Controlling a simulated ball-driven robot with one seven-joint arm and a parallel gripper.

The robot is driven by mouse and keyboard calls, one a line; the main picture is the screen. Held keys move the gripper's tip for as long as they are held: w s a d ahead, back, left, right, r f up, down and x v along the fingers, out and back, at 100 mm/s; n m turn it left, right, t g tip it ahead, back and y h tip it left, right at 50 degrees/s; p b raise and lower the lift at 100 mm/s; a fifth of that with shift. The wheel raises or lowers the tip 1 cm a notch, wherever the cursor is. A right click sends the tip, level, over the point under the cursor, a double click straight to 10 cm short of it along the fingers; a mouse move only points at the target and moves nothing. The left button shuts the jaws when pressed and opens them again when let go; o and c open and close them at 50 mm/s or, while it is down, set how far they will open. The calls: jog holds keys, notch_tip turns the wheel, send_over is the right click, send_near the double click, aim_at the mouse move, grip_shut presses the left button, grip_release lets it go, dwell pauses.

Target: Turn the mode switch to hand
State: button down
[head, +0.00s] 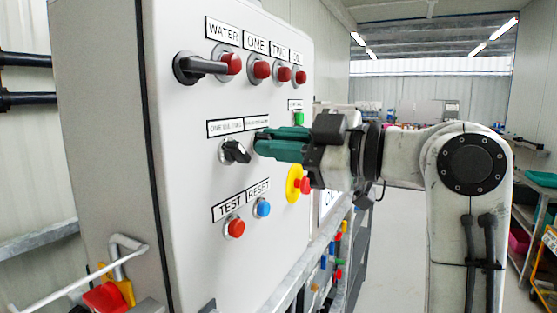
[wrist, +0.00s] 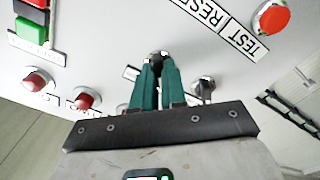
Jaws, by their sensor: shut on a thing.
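My gripper (head: 256,145) has green fingers and reaches from the right to the control panel (head: 185,130). In the wrist view its fingertips (wrist: 158,62) are closed around a dark knob, the mode switch (wrist: 158,54), on the panel face. In the head view my fingers hide this knob. It sits under the right-hand label (head: 257,121) of the middle row, whose text is too small to read. The knob's pointing direction cannot be told. A second black rotary knob (head: 236,151) stands free to the left; it also shows in the wrist view (wrist: 205,86).
Above are red lamps (head: 261,68) and a black handle (head: 200,67). Below are a red TEST button (head: 235,228) and a blue RESET button (head: 263,208). A red emergency stop on yellow (head: 295,184) sits close under my gripper. A rail (head: 295,270) runs along the panel's right.

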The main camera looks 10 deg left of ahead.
jog(key=shift+n, duration=0.4)
jog(key=c, duration=1.2)
grip_release()
jog(key=shift+d+b, duration=0.1)
jog(key=shift+b, duration=0.2)
jog(key=b+v, duration=0.1)
jog(key=v, duration=0.9)
jog(key=shift+s+d+b, duration=0.2)
jog(key=shift+d+b, duration=0.05)
jog(key=shift+b, duration=0.05)
